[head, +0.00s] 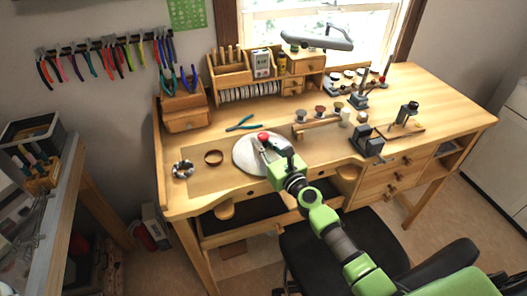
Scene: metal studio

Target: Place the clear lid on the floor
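A round, pale, see-through-looking disc that appears to be the clear lid (244,160) lies at the front middle of the wooden workbench (215,182). A red knob-like part (263,137) shows at its upper side. My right gripper (263,146) reaches in from the lower right, over the disc, with its fingertips at or close to the red part. The gripper hides the disc's right part. I cannot tell whether the fingers touch or hold the red part. My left gripper is not in view.
Blue-handled pliers (242,124), a brown ring (213,157) and a metal chain-like ring (183,169) lie near the disc. A wooden spool stand (320,122) and a vise (367,141) stand to the right. A black chair (320,255) stands before the bench. Some floor (248,265) shows below.

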